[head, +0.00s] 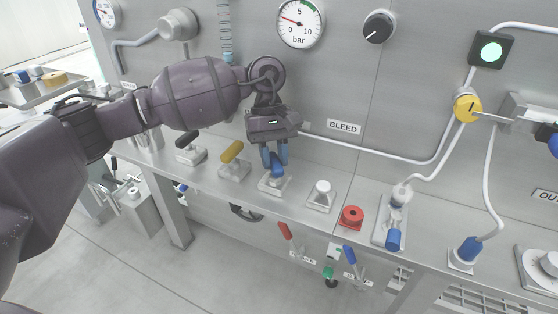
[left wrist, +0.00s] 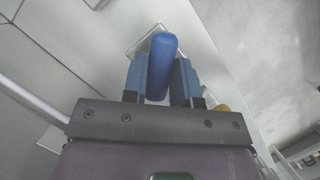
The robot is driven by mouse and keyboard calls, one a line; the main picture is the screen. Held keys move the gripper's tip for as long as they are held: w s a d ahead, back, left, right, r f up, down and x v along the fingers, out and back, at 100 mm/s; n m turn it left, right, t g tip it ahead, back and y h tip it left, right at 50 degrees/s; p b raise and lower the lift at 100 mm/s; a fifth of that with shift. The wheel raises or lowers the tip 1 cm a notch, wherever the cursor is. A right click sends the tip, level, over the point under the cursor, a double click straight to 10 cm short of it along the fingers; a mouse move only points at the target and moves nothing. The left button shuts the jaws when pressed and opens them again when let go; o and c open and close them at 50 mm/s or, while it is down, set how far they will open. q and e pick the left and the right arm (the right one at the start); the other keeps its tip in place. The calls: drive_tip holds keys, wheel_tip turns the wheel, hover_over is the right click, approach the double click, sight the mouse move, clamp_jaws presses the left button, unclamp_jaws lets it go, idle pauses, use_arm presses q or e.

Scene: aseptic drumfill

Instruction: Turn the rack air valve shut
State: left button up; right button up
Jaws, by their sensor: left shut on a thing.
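A blue valve handle (head: 278,171) stands on a pale square base on the ledge below the wall panel. My left gripper (head: 274,155) reaches down to it from above, with its two blue fingers shut on the handle. In the left wrist view the blue handle (left wrist: 162,62) sits between the two fingers (left wrist: 160,82). The wall label behind the left gripper is mostly hidden, so I cannot read which valve this is. My right gripper is not in view.
On the same ledge (head: 215,176), a yellow handle (head: 232,151) and a black handle (head: 186,139) stand to the left. A white knob (head: 322,187) and a red cap (head: 352,214) stand to the right. A pressure gauge (head: 300,22) and the BLEED label (head: 343,127) are on the wall.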

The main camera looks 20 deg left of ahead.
use_arm(q)
drive_tip(key=m+b, duration=0.1)
drive_tip(key=m, duration=0.1)
drive_tip(key=f+m+y+b, duration=0.1)
drive_tip(key=b, duration=0.1)
drive_tip(key=shift+w+m+g, duration=0.1)
drive_tip(key=shift+m+g, duration=0.3)
drive_tip(key=shift+r+m+y+b, duration=0.15)
drive_tip(key=shift+m+y+b, duration=0.25)
drive_tip(key=shift+m+b, duration=0.3)
drive_tip(key=shift+d+r+m+y+b, duration=0.1)
drive_tip(key=shift+r+m+y+b, duration=0.15)
drive_tip(key=shift+m+y+b, duration=0.75)
drive_tip(key=shift+r+m+h, duration=0.15)
drive_tip(key=shift+m+h, duration=0.25)
drive_tip(key=shift+m, duration=0.2)
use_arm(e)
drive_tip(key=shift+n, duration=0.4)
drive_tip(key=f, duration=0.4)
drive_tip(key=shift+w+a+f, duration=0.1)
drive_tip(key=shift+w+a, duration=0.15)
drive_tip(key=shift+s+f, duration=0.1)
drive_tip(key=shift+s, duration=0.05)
use_arm(q)
drive_tip(key=o, duration=0.9)
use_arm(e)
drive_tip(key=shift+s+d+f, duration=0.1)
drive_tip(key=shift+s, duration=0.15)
